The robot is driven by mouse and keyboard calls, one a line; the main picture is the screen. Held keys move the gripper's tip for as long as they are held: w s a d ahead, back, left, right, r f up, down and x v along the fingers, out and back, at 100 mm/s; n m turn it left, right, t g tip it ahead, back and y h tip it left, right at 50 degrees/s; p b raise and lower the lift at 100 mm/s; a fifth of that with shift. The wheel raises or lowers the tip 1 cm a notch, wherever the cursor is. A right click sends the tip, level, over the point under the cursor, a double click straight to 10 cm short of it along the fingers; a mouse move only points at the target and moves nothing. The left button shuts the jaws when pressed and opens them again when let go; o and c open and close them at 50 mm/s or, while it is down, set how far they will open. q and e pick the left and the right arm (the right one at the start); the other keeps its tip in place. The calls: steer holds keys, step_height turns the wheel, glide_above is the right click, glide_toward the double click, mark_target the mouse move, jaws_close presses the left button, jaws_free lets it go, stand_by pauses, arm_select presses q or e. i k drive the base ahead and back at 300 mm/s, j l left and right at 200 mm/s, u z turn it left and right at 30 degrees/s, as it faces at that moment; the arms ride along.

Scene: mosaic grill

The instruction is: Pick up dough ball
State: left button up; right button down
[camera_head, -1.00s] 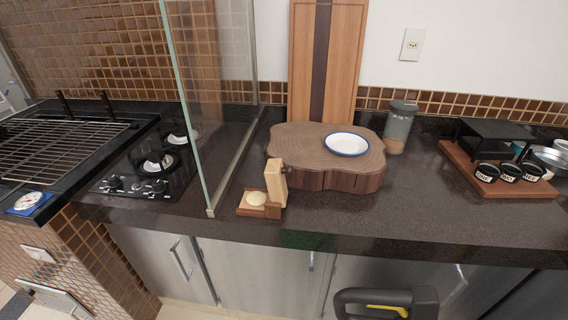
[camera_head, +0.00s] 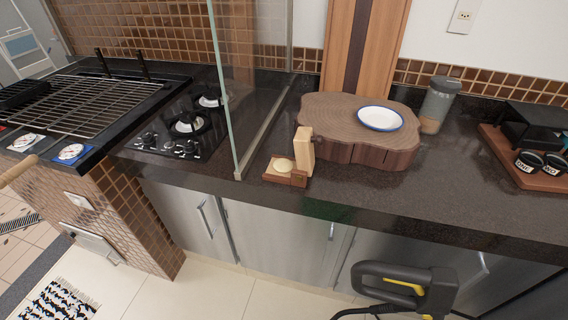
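The dough ball (camera_head: 284,164) is a small, pale, flattened round. It sits on the base of a small wooden press (camera_head: 304,153) with an upright light-wood flap and a darker base. The press stands on the dark countertop (camera_head: 250,187) near its front edge, between the glass panel and the round wooden board. My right gripper (camera_head: 392,284), black and yellow, is low in front of the cabinets, below the counter edge and apart from the press. Its fingertips are not clear. My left gripper is not in view.
A tree-slice board (camera_head: 340,152) bears a white plate (camera_head: 380,118) with a blue rim. A glass panel (camera_head: 222,90) stands left of the press, beside the gas hob (camera_head: 165,140). A grill (camera_head: 85,105) is further left. A jar (camera_head: 438,105) stands behind the board.

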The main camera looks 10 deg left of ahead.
mark_target(282, 164)
steer(key=i+j+z, duration=0.2)
steer(key=j+z, duration=0.15)
steer(key=j, duration=0.9)
steer(key=j+z, duration=0.4)
steer(key=j, duration=0.9)
